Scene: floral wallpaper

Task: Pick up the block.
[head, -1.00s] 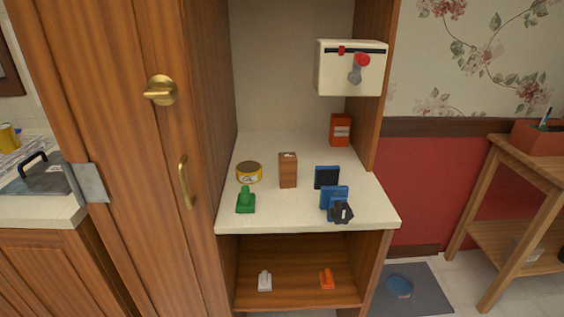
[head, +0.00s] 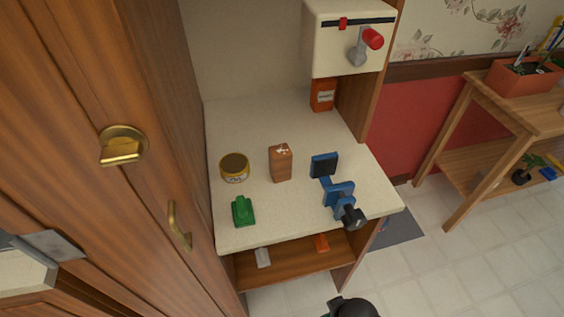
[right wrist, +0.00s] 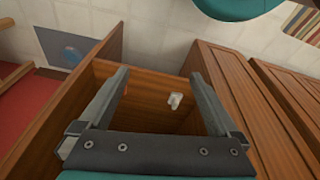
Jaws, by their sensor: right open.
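The block (head: 280,165) is a small upright wooden box shape with a pale mark on its top. It stands on the middle of the cream counter (head: 240,118) in the head view, between a yellow-rimmed tin and a blue clamp-like device. My right gripper (right wrist: 158,78) is open and empty in the right wrist view, its fingers pointing toward the lower shelf opening. The block does not show in that view. A dark rounded part, which seems to be mine, shows at the head view's bottom edge. My left gripper is not in view.
On the counter are the tin (head: 234,167), a green object (head: 243,211), the blue device (head: 338,193) and an orange-red box (head: 323,95). A cream wall box (head: 335,50) with a red-ended crank hangs above. Tall wooden doors (head: 150,60) flank the left. The lower shelf (head: 290,262) holds small items.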

